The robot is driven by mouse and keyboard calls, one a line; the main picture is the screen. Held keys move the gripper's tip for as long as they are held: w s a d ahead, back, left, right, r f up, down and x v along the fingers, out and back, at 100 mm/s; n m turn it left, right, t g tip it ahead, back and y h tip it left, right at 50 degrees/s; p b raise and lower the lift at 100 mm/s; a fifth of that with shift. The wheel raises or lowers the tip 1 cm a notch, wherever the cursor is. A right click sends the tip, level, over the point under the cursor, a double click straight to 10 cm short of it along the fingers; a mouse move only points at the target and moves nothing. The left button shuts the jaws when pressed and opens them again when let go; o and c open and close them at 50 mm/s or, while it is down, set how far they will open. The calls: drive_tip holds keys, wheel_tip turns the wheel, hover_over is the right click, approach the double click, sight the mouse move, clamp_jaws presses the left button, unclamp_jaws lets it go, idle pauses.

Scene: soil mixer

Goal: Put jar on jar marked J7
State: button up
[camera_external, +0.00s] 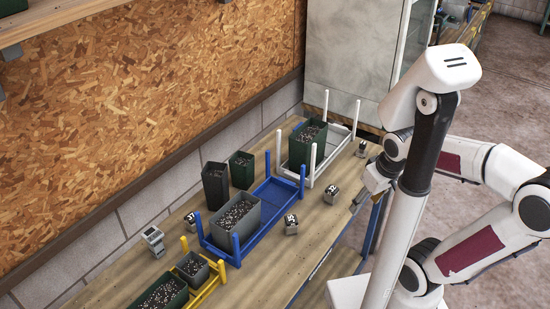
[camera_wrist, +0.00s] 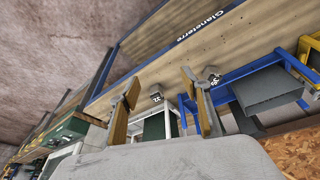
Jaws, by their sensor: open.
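Several small grey blocky items with labels, perhaps the jars, stand on the wooden bench (camera_external: 300,262). One (camera_external: 291,224) is right of the blue rack, one (camera_external: 331,195) is farther right, and one (camera_external: 361,149) is by the white rack. Another (camera_external: 191,221) is at the blue rack's left, with a label that may read J7; I cannot tell for sure. A grey device (camera_external: 153,240) stands at the far left. My gripper (camera_wrist: 160,108) is open and apart from these items, near the bench's right edge. In the wrist view, two labelled items (camera_wrist: 156,97) (camera_wrist: 213,76) show beyond the fingers.
A blue rack (camera_external: 278,231) holds a grey pot (camera_external: 236,220). A white rack (camera_external: 338,150) holds a green pot (camera_external: 307,144); a yellow rack (camera_external: 208,290) holds more pots. A dark pot (camera_external: 215,186) and a green pot (camera_external: 241,169) stand behind. The bench's front strip is mostly clear.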

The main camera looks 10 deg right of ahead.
drive_tip(key=w+a+f+n+h, duration=0.1)
drive_tip(key=a+f, duration=0.2)
drive_tip(key=a, duration=0.3)
drive_tip(key=w+a+f+n, duration=0.1)
drive_tip(key=a+f, duration=0.3)
drive_tip(key=a, duration=0.2)
drive_tip(key=m+t, duration=0.1)
drive_tip(key=m, duration=0.4)
hover_over(293, 221)
drive_tip(key=s, duration=0.3)
drive_tip(key=shift+w+d+f, duration=0.1)
drive_tip(key=shift+w+f, duration=0.1)
drive_tip(key=shift+f, duration=0.4)
drive_tip(key=shift+m, duration=0.5)
drive_tip(key=shift+w, duration=0.1)
drive_tip(key=shift+x, duration=1.25)
